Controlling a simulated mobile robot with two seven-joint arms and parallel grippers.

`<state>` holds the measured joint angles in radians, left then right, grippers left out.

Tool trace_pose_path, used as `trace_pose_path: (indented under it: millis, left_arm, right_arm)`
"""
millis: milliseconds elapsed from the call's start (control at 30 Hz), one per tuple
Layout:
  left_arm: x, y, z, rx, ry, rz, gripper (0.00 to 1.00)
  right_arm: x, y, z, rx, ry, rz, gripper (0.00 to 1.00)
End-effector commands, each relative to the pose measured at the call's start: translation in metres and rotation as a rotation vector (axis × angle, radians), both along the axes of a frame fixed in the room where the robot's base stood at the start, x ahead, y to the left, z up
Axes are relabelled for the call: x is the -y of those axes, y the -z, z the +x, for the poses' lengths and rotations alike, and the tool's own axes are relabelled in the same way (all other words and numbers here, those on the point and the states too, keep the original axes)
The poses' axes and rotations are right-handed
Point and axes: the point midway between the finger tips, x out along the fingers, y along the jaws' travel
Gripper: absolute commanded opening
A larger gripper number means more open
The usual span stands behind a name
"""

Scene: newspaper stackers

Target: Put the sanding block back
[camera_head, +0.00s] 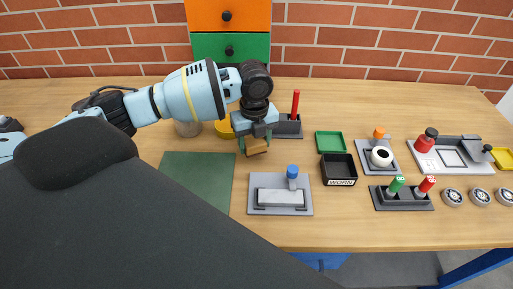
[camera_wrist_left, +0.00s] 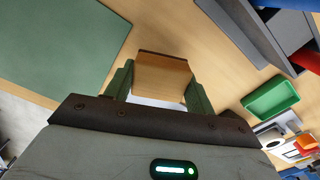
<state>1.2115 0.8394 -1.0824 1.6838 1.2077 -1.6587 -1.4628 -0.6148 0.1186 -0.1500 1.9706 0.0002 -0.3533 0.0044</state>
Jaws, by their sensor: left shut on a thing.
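The sanding block (camera_head: 257,147), a tan-brown block, is held in my left gripper (camera_head: 252,140) near the middle of the table in the head view. In the left wrist view the block (camera_wrist_left: 162,75) sits between the two green fingers of the left gripper (camera_wrist_left: 158,92), which are shut on it. It appears to be above the wooden table, but I cannot tell how high. My right gripper is not in view.
A green mat (camera_head: 197,190) lies left of a grey fixture (camera_head: 253,208) with a blue knob. A grey holder with a red stick (camera_head: 295,103) stands behind. A black bin (camera_head: 338,170), a green tray (camera_head: 330,142) and several small fixtures fill the right side. Bare wood (camera_head: 400,235) shows along the front.

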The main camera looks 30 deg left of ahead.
Motion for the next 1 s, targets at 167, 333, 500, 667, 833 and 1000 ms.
trace_pose_path:
  millis: [167, 333, 500, 667, 833, 1000]
  left_arm:
    - [0.000, 0.000, 0.009, 0.001, -0.001, 0.000, 0.33]
    - [-0.001, 0.025, 0.008, 0.000, 0.000, 0.001, 0.33]
    - [0.000, 0.035, 0.009, 0.003, 0.000, 0.000, 0.33]
    - [0.000, 0.035, 0.009, 0.003, 0.000, 0.000, 0.33]
    - [0.000, 0.039, 0.008, 0.001, 0.000, 0.000, 0.33]
    - [0.000, 0.038, 0.008, 0.001, 0.000, 0.000, 0.76]
  right_arm:
    - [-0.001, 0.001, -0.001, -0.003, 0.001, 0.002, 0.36]
    - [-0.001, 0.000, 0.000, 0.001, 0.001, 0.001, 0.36]
    - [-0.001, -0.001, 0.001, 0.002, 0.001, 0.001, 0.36]
    - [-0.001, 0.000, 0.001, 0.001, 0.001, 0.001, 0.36]
    - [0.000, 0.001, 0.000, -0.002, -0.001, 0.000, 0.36]
    - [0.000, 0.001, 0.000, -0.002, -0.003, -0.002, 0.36]
